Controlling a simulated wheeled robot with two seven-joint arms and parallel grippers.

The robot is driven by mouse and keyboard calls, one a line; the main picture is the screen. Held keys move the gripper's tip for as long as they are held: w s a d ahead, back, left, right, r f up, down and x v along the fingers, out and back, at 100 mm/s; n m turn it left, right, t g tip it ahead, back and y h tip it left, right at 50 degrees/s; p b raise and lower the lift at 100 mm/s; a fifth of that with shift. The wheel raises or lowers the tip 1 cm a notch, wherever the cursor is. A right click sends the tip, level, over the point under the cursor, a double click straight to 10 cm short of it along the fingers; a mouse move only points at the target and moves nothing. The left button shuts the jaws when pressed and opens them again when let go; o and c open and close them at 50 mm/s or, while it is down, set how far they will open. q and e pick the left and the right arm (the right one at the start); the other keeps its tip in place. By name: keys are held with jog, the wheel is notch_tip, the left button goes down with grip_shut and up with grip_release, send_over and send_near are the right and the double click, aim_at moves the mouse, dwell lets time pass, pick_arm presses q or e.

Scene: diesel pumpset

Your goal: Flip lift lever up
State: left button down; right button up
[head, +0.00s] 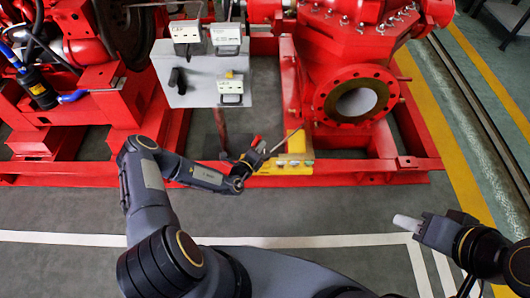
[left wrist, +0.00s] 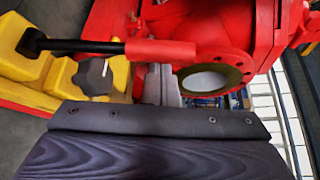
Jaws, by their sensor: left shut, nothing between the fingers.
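The lift lever is a black rod with a red grip (left wrist: 160,51), fixed at its left end to a yellow block (left wrist: 90,76) in the left wrist view. The rod lies nearly level in that picture. In the head view the red grip (head: 256,141) shows small beside my left gripper (head: 262,152), with the yellow block (head: 284,169) to the right. My left gripper is shut and empty. Its grey fingers (left wrist: 162,86) show just below the red grip in the left wrist view; I cannot tell if they touch. My right gripper (head: 408,222) is at the lower right, away from the lever.
A red pump with a round flange (head: 357,95) stands behind the lever. A grey control box (head: 203,75) stands left of it. The engine (head: 75,45) is at the upper left. A red base frame (head: 370,172) runs across. The grey floor in front is clear.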

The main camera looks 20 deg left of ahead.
aim_at(254, 143)
pick_arm(q)
jog(key=shift+a, duration=0.2)
dwell(0.3)
jog(key=shift+s+a+r+b, duration=0.15)
jog(key=shift+a+b, duration=0.1)
jog(key=shift+b, duration=0.05)
jog(key=shift+a+n+t, duration=0.15)
jog(key=shift+n+t, duration=0.15)
jog(key=shift+s+a+r+n+t+h+b, duration=0.15)
jog(key=shift+a+n+b, duration=0.15)
jog(key=shift+a+b, duration=0.2)
jog(key=shift+s+a+r+n+t+h+b, duration=0.1)
jog(key=shift+a+n+t+h+b, duration=0.05)
jog(key=shift+a+n+b, duration=0.25)
jog(key=s+a+f+n+t+b, duration=0.1)
jog(key=s+a+n+t+b, duration=0.1)
jog(key=a+b, duration=0.4)
jog(key=shift+s+a+f+n+t, duration=0.4)
jog(key=shift+a+n, duration=1)
jog(key=shift+a, duration=0.7)
jog(key=shift+s+a, duration=0.1)
